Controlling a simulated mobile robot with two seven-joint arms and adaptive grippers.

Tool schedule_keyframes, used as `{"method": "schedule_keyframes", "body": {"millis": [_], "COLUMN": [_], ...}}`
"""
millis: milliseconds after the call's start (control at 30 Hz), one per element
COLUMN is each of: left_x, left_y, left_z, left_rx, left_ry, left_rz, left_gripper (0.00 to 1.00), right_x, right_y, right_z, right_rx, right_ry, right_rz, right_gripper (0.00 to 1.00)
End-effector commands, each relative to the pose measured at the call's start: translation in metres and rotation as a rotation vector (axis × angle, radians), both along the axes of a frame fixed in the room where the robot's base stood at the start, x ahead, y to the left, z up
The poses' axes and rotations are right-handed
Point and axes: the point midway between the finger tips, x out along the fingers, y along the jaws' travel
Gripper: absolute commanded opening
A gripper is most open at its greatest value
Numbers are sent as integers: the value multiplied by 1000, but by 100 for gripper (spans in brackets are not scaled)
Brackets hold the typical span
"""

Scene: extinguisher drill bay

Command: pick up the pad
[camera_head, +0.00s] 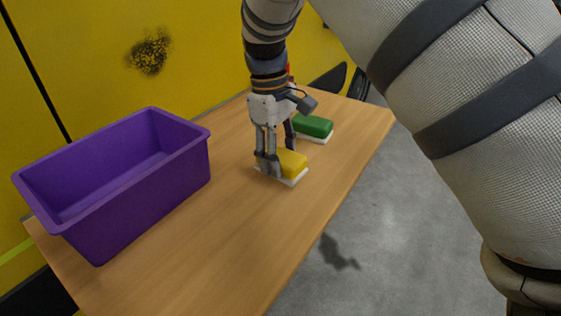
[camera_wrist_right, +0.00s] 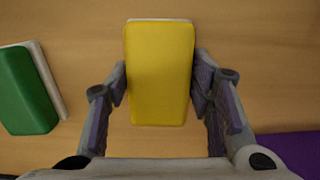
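A yellow pad (camera_head: 291,163) with a white underside lies on the wooden table, right of the purple bin. It also fills the upper middle of the right wrist view (camera_wrist_right: 160,72). My right gripper (camera_head: 268,167) points down over it, with one finger on each side. In the right wrist view both fingertips (camera_wrist_right: 160,88) press close against the pad's long sides, with no clear gap. The pad shows no clear lift off the table. A green pad (camera_head: 313,126) with a white underside lies just behind, and at the left in the right wrist view (camera_wrist_right: 24,90). My left gripper is not in view.
A purple open bin (camera_head: 150,197) stands at the left of the table (camera_head: 217,252), and its visible inside is empty. A yellow panel with a dark sooty spot (camera_head: 149,52) rises behind. The table's front is clear. Grey floor lies beyond the right edge.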

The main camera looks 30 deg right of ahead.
Motion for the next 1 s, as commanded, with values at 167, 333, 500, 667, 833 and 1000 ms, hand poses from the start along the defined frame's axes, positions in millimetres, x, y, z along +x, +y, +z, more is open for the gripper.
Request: {"method": "schedule_keyframes", "body": {"millis": [167,333,500,667,833,1000], "left_x": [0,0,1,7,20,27], "left_y": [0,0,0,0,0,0], "left_z": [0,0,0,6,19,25], "left_rx": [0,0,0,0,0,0], "left_ry": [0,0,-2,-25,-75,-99], "left_rz": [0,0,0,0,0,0], "left_gripper": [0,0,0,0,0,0], "right_x": [0,0,1,-7,-33,-64], "right_y": [0,0,0,10,43,83], "right_z": [0,0,13,51,104,119], "right_rx": [0,0,1,1,-1,-2], "right_ry": [0,0,-4,-9,-18,-8], "right_rz": [0,0,0,2,3,3], "right_gripper": [19,18,18,18,18,18]}}
